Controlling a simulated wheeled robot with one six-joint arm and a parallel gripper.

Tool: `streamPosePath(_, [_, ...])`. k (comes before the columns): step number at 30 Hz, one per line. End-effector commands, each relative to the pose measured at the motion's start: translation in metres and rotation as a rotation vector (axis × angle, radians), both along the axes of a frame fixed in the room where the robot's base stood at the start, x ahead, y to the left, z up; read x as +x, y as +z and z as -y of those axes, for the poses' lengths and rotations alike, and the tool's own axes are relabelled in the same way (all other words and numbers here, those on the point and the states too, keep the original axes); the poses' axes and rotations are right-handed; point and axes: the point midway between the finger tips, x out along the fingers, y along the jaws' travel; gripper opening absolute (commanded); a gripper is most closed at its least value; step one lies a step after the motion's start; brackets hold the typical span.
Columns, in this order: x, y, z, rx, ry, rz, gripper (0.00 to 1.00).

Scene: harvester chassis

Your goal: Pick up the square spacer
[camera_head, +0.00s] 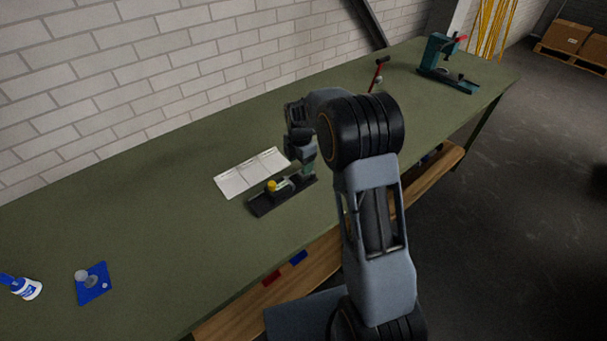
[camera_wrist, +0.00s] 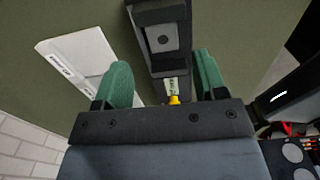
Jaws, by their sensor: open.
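In the head view, my gripper (camera_head: 309,170) is over the right end of the black fixture (camera_head: 262,207); the square piece cannot be made out there, hidden by my arm.
A yellow knob (camera_head: 271,185) stands on the fixture. A white sheet (camera_head: 252,173) lies behind it on the green bench (camera_head: 150,220). A blue plate (camera_head: 93,284) and bottle (camera_head: 24,288) are at left. A teal press (camera_head: 440,62) and a red-handled tool (camera_head: 378,75) stand farther back.

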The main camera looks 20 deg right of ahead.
Motion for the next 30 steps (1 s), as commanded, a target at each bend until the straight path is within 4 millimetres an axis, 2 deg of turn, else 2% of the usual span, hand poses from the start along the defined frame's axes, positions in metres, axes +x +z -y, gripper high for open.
streamPosePath(12, [-0.005,-0.046,0.001,0.0,0.0,-0.002,0.65])
streamPosePath(22, [-0.005,-0.051,0.0,0.0,0.0,0.0,0.65])
streamPosePath(30, [-0.004,-0.051,0.0,0.0,0.0,0.0,0.39])
